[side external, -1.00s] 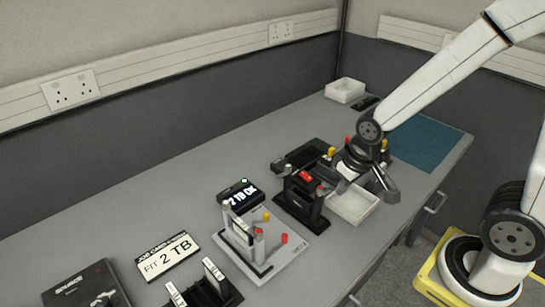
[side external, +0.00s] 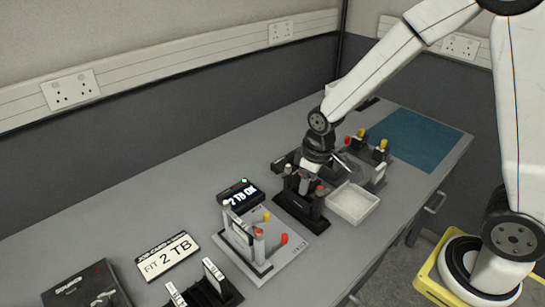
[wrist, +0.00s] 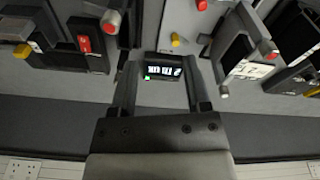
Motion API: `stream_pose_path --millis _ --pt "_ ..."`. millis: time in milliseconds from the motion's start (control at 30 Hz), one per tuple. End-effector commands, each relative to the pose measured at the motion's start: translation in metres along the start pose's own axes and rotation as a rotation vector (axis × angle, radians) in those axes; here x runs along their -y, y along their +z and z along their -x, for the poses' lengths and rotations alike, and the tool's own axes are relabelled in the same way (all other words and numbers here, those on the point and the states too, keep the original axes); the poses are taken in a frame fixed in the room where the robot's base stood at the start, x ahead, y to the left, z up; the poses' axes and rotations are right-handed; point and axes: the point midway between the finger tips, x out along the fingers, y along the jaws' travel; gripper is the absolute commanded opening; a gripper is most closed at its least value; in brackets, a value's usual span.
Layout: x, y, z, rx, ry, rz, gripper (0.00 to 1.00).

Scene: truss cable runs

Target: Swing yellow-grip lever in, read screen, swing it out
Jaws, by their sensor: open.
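My gripper (side external: 308,185) is open and empty, above the dark fixture (side external: 290,212) in the side view. In the wrist view my gripper (wrist: 160,75) has its fingers apart, with the screen (wrist: 168,66) behind the gap. In the side view the screen (side external: 241,196) reads "2 TB OK" and has a green light. A yellow grip (side external: 266,217) stands by the pale fixture (side external: 285,257), near the screen; it also shows in the wrist view (wrist: 175,40). More yellow grips (side external: 383,143) stand at the far fixture. I cannot tell which yellow grip the task means.
Red grips (side external: 284,239) stick up from the pale fixture. A white tray (side external: 352,204) lies right of the dark fixture. A "FIT 2 TB" card (side external: 168,256) and a black rack (side external: 210,290) are at the near left. The bench behind the screen is clear.

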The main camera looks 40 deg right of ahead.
Motion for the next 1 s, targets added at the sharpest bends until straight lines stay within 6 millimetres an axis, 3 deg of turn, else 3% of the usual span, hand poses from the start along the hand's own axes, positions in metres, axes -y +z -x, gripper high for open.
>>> stream_pose_path --millis 200,500,700,1000 --pt "0.005 -0.041 -0.032 0.049 -0.017 0.153 0.61" --pt "0.016 -0.083 -0.077 0.106 -0.044 0.344 0.61" --pt "0.020 -0.095 -0.094 0.123 -0.053 0.409 0.61" --pt "0.021 -0.096 -0.097 0.126 -0.055 0.420 0.61"
